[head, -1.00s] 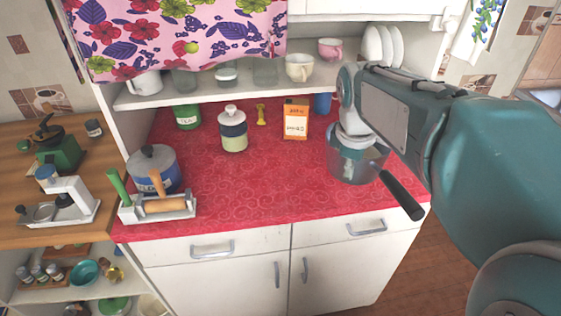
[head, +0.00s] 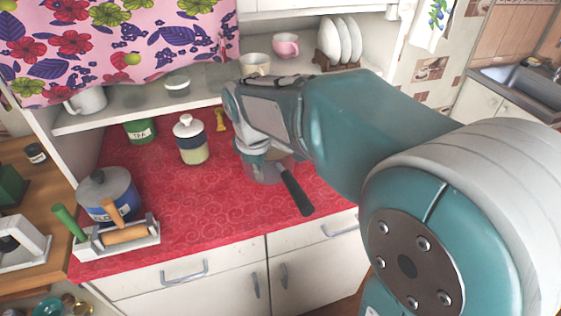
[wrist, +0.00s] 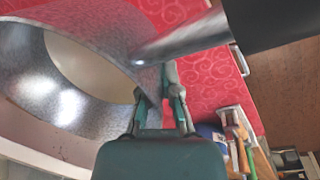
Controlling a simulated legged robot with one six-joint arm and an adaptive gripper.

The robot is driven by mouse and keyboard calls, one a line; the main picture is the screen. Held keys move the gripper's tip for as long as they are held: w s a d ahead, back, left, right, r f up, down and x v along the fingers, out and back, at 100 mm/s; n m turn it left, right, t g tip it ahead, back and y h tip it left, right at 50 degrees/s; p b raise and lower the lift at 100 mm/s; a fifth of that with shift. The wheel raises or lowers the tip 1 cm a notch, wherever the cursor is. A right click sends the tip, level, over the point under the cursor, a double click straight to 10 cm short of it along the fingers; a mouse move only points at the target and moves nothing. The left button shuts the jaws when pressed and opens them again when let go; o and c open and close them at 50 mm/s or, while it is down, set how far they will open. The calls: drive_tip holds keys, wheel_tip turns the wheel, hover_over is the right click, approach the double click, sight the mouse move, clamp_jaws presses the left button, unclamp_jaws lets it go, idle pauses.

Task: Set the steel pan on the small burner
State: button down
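No small burner can be made out in either view.
On the red counter (head: 215,215) are a blue pot (head: 108,197), a white tray (head: 130,243) with rolling pin, a striped jar (head: 191,145) and a green tea tin (head: 141,132). Crockery fills the shelf above. A sink (head: 525,85) is at the far right. The counter's middle is clear.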

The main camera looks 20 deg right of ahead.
drive_tip(key=a+f, duration=0.1)
drive_tip(key=f, duration=0.1)
drive_tip(key=w+a+f, duration=0.1)
drive_tip(key=a+f, duration=0.1)
drive_tip(key=shift+w+a+f, duration=0.15)
drive_tip(key=shift+a+f, duration=0.05)
drive_tip(key=shift+w+a+f, duration=0.1)
drive_tip(key=shift+a+f, duration=0.05)
drive_tip(key=shift+f, duration=0.8)
drive_tip(key=shift+w+a+f, duration=0.1)
drive_tip(key=shift+a+f, duration=0.05)
drive_tip(key=shift+f, duration=0.8)
drive_tip(key=c, duration=1.2)
unclamp_jaws()
drive_tip(key=shift+s+f, duration=0.1)
drive_tip(key=shift+f, duration=0.05)
drive_tip(key=o, duration=0.4)
